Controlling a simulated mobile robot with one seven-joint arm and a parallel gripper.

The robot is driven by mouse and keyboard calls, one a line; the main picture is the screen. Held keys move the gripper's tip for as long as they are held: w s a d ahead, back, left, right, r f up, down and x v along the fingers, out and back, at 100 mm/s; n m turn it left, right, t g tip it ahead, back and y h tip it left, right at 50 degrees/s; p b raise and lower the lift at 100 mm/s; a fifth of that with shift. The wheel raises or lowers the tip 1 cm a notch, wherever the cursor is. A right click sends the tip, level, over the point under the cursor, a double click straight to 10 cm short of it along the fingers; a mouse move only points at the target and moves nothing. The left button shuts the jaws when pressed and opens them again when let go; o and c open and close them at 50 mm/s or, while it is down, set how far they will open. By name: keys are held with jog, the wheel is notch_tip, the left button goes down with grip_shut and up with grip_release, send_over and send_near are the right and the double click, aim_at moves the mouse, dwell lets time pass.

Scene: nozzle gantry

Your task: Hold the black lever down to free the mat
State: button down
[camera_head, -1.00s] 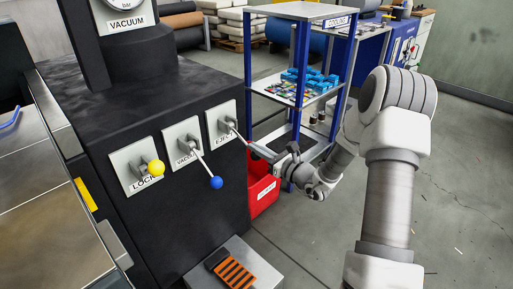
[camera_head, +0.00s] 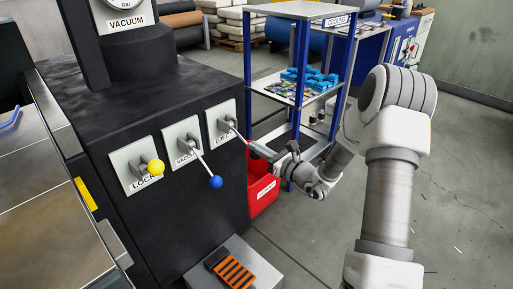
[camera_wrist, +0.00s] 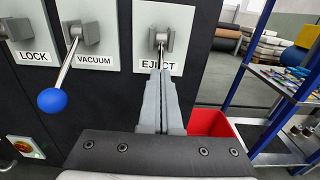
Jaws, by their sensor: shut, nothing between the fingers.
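The EJECT lever (camera_head: 236,131) sticks out from its white plate at the right end of the black machine's row of levers. Its rod slopes down toward my gripper (camera_head: 254,148). The lever's end is hidden at the fingers, so I cannot tell its knob colour. In the wrist view, my gripper (camera_wrist: 161,74) is shut and empty, its tips just in front of the EJECT lever (camera_wrist: 161,47). I cannot tell whether they touch it. No mat is identifiable in view.
To the left are the LOCK lever (camera_head: 155,167) with a yellow knob and the VACUUM lever (camera_head: 215,181) with a blue knob. A red bin (camera_head: 263,190) stands below my gripper. A blue rack (camera_head: 295,105) is behind it. An orange-and-black pedal (camera_head: 234,273) sits low in front.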

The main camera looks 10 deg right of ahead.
jog(key=p+v, duration=0.1)
jog(key=v, duration=0.9)
dwell(0.6)
dwell(0.3)
